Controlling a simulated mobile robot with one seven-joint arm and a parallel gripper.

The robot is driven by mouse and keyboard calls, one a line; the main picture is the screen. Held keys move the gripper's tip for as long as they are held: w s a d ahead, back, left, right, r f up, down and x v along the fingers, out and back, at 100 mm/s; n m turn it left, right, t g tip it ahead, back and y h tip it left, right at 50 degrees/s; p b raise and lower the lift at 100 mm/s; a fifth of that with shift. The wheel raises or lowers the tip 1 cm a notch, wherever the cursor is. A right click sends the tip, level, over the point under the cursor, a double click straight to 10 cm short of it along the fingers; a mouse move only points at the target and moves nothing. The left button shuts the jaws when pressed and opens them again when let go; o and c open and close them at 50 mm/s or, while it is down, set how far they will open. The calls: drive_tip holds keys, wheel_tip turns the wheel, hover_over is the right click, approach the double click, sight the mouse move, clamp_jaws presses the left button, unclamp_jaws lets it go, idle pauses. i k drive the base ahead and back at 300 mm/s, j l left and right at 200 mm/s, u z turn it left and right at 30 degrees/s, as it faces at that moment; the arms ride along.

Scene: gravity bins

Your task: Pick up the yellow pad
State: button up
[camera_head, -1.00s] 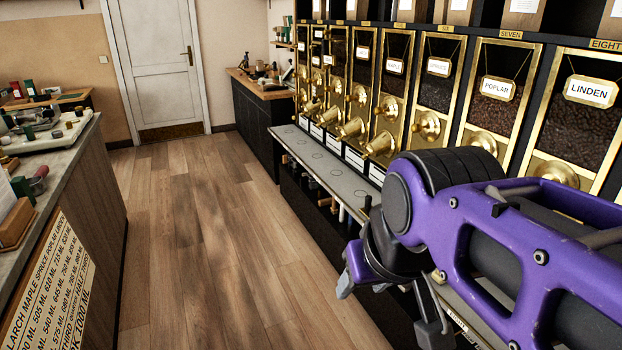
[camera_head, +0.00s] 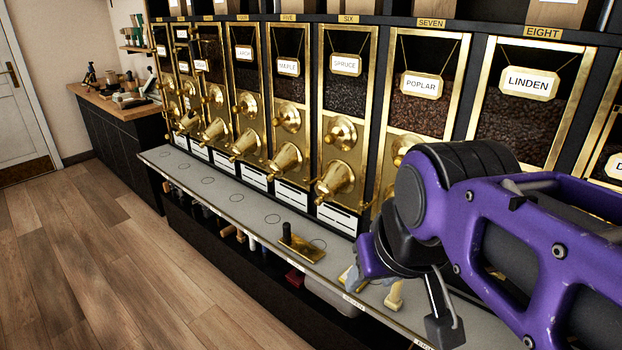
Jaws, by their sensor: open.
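My gripper (camera_head: 400,306) is at the lower right of the head view, pointing down over the counter ledge, with its fingers apart. A small yellowish piece (camera_head: 347,277) shows beside its left fingertip, mostly hidden; I cannot tell whether it is the yellow pad. A pale cream upright object (camera_head: 394,296) shows between the fingers, apparently not gripped. A flat brass-coloured plate with a black knob (camera_head: 302,249) lies on the ledge to the left of the gripper. No other clear yellow pad is visible, and my arm hides part of the ledge.
The grey ledge (camera_head: 215,200) with ring marks runs below a row of brass-framed bins (camera_head: 340,130) with protruding spouts. Items sit on a dark shelf beneath the ledge. A wooden-topped cabinet (camera_head: 120,115) stands at the far left. The wooden floor (camera_head: 130,270) is open.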

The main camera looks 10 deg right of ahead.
sight(394, 301)
drive_tip(key=i+j+z, duration=0.15)
drive_tip(key=z, duration=0.35)
drive_tip(key=i+j+z, duration=0.25)
drive_tip(key=z, duration=0.25)
drive_tip(key=i+j, duration=0.05)
drive_tip(key=i, duration=0.05)
